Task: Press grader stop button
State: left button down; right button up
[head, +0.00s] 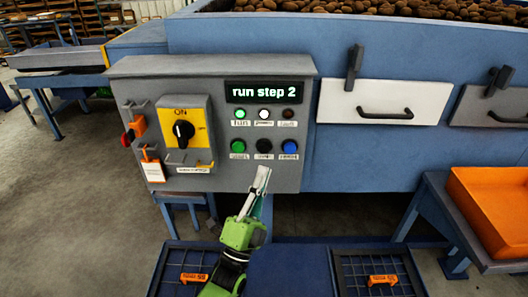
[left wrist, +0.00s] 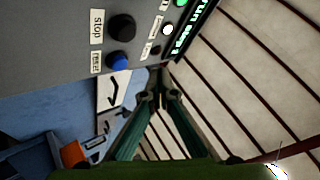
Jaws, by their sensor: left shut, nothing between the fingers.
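The grey control panel (head: 215,180) has a lit display (head: 264,92) reading "run step 2". Under its lamps is a row of green, black and blue buttons. The black stop button (head: 264,146) is in the middle; the left wrist view shows it (left wrist: 122,27) beside a "stop" label. The blue button (head: 290,147), labelled "reset", shows next to it in the left wrist view (left wrist: 119,61). My left gripper (head: 262,172) is shut and empty, its tips just below the black button in the head view. In the left wrist view its fingertips (left wrist: 158,80) appear apart from the buttons.
Left on the panel are a yellow ON switch (head: 183,134) with a black knob, a red knob (head: 127,138) and an orange tag (head: 152,168). An orange bin (head: 490,210) stands at right; blue crates (head: 185,262) sit below.

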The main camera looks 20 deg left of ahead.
aim_at(267, 145)
pick_arm(q)
jog(key=w+a+b, duration=0.1)
jog(key=w+b, duration=0.1)
jog(key=w, duration=0.3)
jog(key=shift+w+a, duration=0.35)
jog(key=shift+w, duration=0.05)
dwell(0.9)
jog(key=shift+w+b, duration=0.15)
jog(key=shift+b, duration=0.2)
jog(key=shift+w+a, duration=0.1)
jog(key=shift+w, duration=0.2)
jog(key=shift+w+a+b, duration=0.2)
jog(key=shift+w+b, duration=0.25)
dwell(0.6)
jog(key=shift+s, duration=0.2)
jog(key=shift+s+d+p, duration=0.25)
jog(key=shift+s+p, duration=0.2)
jog(key=shift+s, duration=0.3)
